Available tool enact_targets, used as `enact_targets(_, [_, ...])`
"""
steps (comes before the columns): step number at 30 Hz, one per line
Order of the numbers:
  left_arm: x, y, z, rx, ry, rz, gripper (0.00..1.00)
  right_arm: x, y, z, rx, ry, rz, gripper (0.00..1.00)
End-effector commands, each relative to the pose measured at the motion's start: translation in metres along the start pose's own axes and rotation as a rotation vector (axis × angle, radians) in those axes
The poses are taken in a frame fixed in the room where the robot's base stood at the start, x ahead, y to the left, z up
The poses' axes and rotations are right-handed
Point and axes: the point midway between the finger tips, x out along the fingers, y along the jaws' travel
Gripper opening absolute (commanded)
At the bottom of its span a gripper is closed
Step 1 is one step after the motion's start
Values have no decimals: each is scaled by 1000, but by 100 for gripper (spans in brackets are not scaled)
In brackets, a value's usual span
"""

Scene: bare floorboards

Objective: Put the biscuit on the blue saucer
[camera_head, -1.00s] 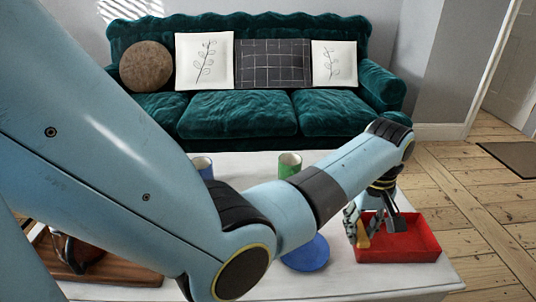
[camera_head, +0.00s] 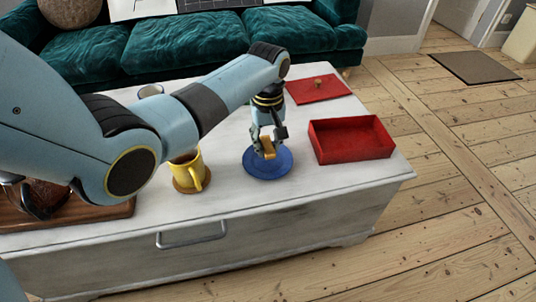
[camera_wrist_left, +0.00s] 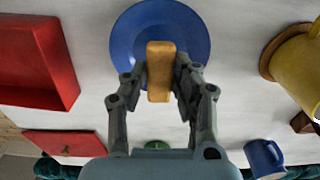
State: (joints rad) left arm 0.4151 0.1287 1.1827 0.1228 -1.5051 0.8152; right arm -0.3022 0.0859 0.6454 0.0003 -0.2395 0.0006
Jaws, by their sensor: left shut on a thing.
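My left gripper (camera_head: 265,146) is over the blue saucer (camera_head: 263,171) on the white chest. It is shut on the biscuit (camera_head: 268,148), a golden-brown bar held between the fingers. In the left wrist view the biscuit (camera_wrist_left: 160,71) stands out in front of the blue saucer (camera_wrist_left: 192,32), between my left fingertips (camera_wrist_left: 160,78). Whether the biscuit touches the saucer cannot be told.
An empty-looking red box (camera_head: 350,140) stands right of the saucer. A red lid (camera_head: 318,90) with a knob lies behind. A yellow mug (camera_head: 188,172) is on a coaster to the left, near a wooden tray (camera_head: 75,217). The chest's front right is clear.

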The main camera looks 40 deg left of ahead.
Motion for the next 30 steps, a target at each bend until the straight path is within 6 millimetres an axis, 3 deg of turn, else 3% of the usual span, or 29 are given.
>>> enact_targets(6, [37, -1, 2, 0, -4, -3, 11, 16, 9, -7, -5, -5, 11, 40])
enact_targets(11, [36, 0, 1, 0, -1, -1, 11, 13, 11, -16, -6, 5, 14, 40])
enact_targets(25, [47, 0, 2, 0, -2, -1, 11, 15, 6, -3, -5, -14, 8, 40])
enact_targets(26, [47, 0, 2, 0, -2, -1, 28, 15, 6, -3, -5, -13, 8, 40])
enact_targets(30, [46, 0, 2, 0, -1, -1, 46, 15, 6, -4, -5, -11, 8, 40])
